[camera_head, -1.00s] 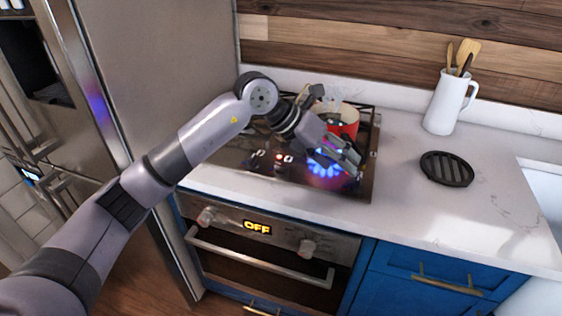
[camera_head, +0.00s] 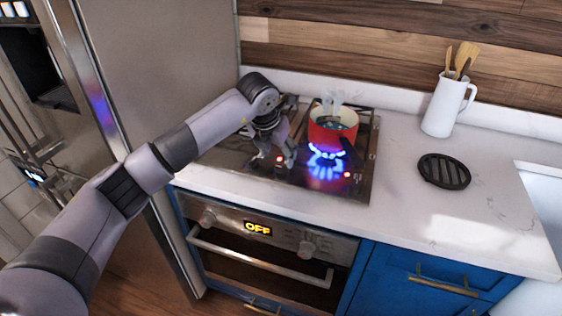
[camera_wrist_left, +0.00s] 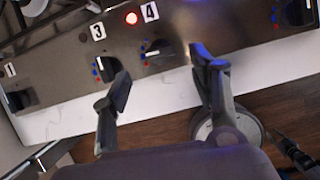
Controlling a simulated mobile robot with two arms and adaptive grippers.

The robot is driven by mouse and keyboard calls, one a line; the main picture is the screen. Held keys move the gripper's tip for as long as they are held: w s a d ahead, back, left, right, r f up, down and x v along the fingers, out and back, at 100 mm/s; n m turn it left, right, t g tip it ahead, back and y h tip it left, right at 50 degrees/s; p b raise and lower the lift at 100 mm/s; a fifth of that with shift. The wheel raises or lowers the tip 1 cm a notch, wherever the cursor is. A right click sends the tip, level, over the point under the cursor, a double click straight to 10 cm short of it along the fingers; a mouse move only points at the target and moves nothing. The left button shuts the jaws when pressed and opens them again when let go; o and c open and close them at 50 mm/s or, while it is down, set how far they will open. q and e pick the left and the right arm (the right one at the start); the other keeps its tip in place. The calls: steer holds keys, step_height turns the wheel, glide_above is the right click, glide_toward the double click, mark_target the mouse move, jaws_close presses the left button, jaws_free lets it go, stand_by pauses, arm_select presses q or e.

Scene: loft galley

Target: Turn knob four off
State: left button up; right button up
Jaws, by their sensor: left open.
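In the left wrist view, knob four (camera_wrist_left: 157,53) is a black knob with a white mark, below the label 4 (camera_wrist_left: 149,11). A lit red light (camera_wrist_left: 131,18) is beside that label. My left gripper (camera_wrist_left: 160,66) is open and empty, with one finger on each side of knob four in the picture; I cannot tell whether either touches it. The finger on the left is close to knob three (camera_wrist_left: 106,68), whose light is dark. In the head view, my left gripper (camera_head: 270,160) is over the front left of the cooktop, and knob four is hard to make out there.
A steaming red pot (camera_head: 333,133) stands at the back right of the cooktop (camera_head: 225,160). A black trivet (camera_head: 445,171) and white pitcher (camera_head: 446,106) are on the counter.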

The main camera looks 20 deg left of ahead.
mark_target(282, 167)
arm_select(q)
steer(key=p+x, duration=0.1)
steer(key=x, duration=0.5)
steer(key=shift+w+f, duration=0.2)
steer(key=shift+f, duration=0.15)
steer(key=shift+c, duration=0.6)
steer(key=c, duration=1)
steer(key=shift+c, duration=0.2)
